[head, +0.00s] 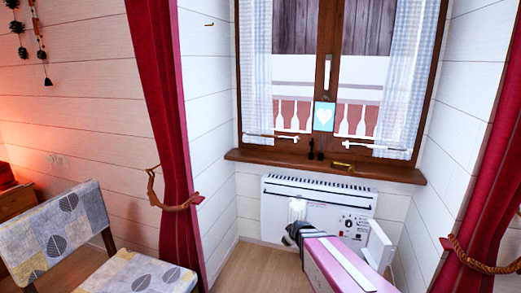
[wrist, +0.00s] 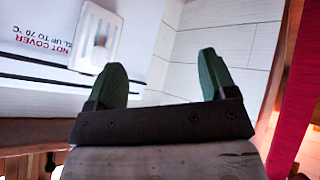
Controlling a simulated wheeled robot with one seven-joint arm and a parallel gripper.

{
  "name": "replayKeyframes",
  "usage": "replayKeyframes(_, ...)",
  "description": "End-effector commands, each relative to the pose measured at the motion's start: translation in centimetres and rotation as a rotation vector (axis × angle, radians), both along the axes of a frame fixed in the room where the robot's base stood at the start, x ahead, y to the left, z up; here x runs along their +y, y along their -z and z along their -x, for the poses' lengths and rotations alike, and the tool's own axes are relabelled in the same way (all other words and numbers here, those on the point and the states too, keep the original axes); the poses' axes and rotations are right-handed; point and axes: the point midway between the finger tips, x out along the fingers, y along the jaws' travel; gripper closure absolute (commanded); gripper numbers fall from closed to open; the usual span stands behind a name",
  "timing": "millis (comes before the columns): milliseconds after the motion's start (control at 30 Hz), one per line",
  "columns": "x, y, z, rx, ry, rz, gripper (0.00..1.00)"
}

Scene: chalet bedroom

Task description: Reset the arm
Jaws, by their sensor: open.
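My gripper (wrist: 163,63) shows in the wrist view with its two green fingers spread apart. Nothing is between the fingers. Beyond them, at upper left, is a white heater panel (wrist: 30,58) with upside-down red and black lettering. A white slotted piece (wrist: 98,38) stands out against it, beside the left finger. The gap between fingers and panel cannot be judged. In the head view, the gripper's fingers cannot be made out clearly.
The white heater (head: 275,207) is on the wall below a brown window sill (head: 240,156). Red curtains (head: 160,95) hang at both sides. A leaf-patterned chair (head: 50,235) stands at lower left. Some wooden floor (head: 262,258) shows clear before the heater.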

Motion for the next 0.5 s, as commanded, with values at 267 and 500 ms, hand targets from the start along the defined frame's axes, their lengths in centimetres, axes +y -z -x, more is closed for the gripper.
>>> replayKeyframes(267, -2.4, -2.6, 10.1, 0.471, 0.369, -0.145, 0.23)
replayKeyframes(500, -4.2, -4.6, 15.7, 0.690, 0.651, -0.144, 0.23)
